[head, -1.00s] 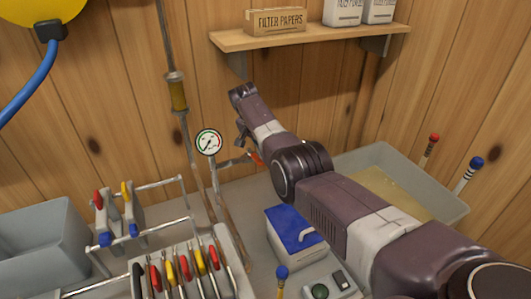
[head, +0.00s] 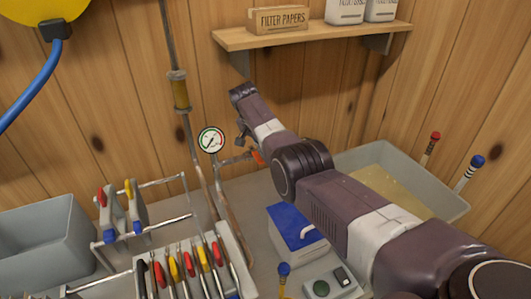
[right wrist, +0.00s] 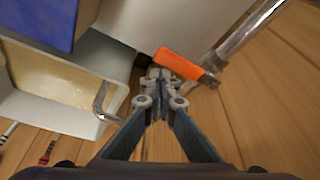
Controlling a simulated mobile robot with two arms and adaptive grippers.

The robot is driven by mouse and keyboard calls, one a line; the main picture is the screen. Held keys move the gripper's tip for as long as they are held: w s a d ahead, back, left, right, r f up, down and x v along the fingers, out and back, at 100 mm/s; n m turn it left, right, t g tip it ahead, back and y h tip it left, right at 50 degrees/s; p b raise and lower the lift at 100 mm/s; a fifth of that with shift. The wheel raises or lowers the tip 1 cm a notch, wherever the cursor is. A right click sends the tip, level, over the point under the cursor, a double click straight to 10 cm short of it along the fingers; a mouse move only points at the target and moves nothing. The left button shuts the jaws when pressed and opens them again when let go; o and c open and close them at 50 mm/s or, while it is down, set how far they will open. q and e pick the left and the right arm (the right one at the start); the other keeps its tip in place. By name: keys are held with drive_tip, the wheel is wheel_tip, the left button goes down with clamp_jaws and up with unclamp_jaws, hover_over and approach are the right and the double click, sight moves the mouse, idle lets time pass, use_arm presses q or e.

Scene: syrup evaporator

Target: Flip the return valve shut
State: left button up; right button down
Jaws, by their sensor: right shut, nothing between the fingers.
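The return valve's orange lever (head: 257,157) sits on a thin metal pipe near the wall, just right of the round gauge. In the right wrist view the lever (right wrist: 180,66) lies at a steep angle to the visible pipe (right wrist: 245,32). My right gripper (right wrist: 157,76) is shut and empty. Its fingertips are right beside the lever's end in that view; I cannot tell whether they touch it. In the head view my right arm reaches in from the right, and its fingers (head: 240,139) are small and dark near the valve. My left gripper is not in view.
The gauge (head: 211,140) and upright pipe (head: 190,130) stand left of the valve. A blue-lidded box (head: 292,228) and a tub (head: 455,207) of tan liquid are close to my arm. A shelf (head: 300,36) hangs above. A rack of coloured-handled tools (head: 240,262) stands at front.

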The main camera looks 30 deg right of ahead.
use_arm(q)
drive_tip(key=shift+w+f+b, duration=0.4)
use_arm(e)
wheel_tip(320, 180, up, 9)
drive_tip(key=shift+d+r, duration=0.2)
drive_tip(key=shift+d, duration=0.2)
idle(0.4)
